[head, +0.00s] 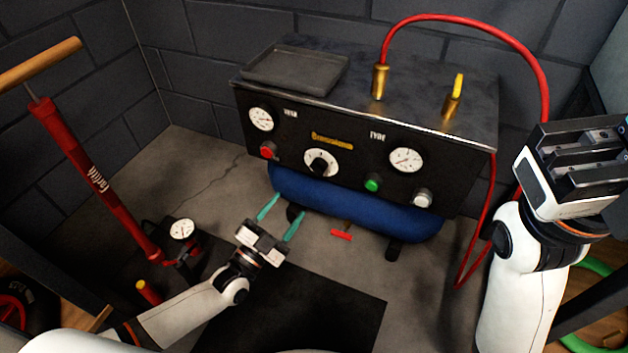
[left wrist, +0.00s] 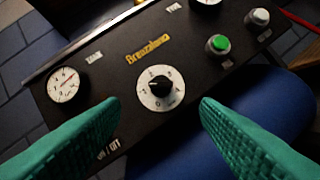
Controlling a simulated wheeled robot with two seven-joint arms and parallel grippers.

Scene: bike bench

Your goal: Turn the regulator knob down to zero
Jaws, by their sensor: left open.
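The regulator knob (head: 321,162) is a black knob on a white numbered dial, on the front panel of the black compressor (head: 300,125). In the left wrist view the knob (left wrist: 160,86) lies ahead, between and beyond the two green fingertips. My left gripper (head: 281,211) is open and empty, in front of and below the panel, apart from the knob. Its fingers (left wrist: 160,112) frame the dial's lower part. My right gripper (head: 590,150) is raised at the right; its fingertips are not clearly shown.
The panel also has a red button (head: 268,150), a green button (head: 372,185), a silver knob (head: 422,199) and gauges (head: 261,118). A blue tank (head: 350,207) lies below. A red hose (head: 475,24) arches right. A red floor pump (head: 95,175) stands left.

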